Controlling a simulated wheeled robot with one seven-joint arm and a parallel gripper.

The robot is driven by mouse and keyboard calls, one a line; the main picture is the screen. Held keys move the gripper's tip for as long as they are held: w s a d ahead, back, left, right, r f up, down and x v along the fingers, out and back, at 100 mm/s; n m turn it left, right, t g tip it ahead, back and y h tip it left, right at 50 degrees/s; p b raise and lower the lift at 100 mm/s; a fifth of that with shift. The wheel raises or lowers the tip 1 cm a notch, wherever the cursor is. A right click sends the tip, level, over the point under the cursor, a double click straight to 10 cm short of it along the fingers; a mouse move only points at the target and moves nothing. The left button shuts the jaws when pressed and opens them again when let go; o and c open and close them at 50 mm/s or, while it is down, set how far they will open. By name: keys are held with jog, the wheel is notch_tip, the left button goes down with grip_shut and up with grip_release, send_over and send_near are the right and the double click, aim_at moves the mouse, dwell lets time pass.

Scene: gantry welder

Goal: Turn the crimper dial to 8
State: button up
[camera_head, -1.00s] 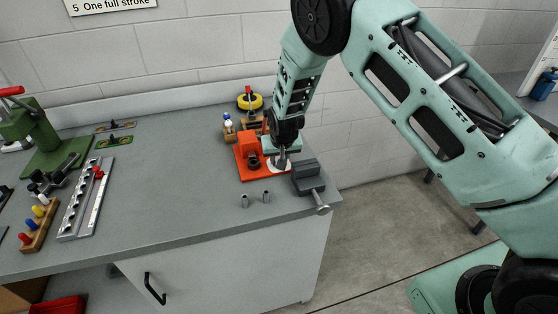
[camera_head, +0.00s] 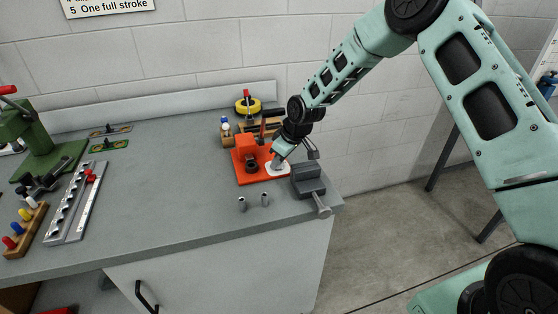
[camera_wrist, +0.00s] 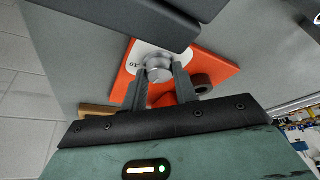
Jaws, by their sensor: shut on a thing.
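The orange crimper (camera_head: 244,160) stands on the grey bench near its right end, with a white dial plate (camera_head: 282,172) on its right side. In the wrist view the crimper's orange base (camera_wrist: 219,67) and a silver dial knob (camera_wrist: 158,68) show. My gripper (camera_head: 275,162) reaches down over the dial from the upper right, tilted. In the wrist view my gripper (camera_wrist: 159,78) has its two fingers on either side of the knob, shut on it. Part of a printed number shows on the plate; the full scale and the dial's setting cannot be read.
A grey vise (camera_head: 308,179) stands close to the right of the dial. Two small metal cylinders (camera_head: 253,202) stand in front of the crimper. A wooden tool holder (camera_head: 267,128) and a yellow tape roll (camera_head: 249,103) are behind it. The bench middle is clear.

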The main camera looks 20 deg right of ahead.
jog(key=shift+n, duration=0.4)
jog(key=o, duration=1)
jog(key=b+v, duration=0.2)
jog(key=v, duration=1.5)
jog(key=shift+w+d+r, duration=0.1)
jog(key=shift+d+r, duration=0.1)
jog(key=shift+d, duration=0.05)
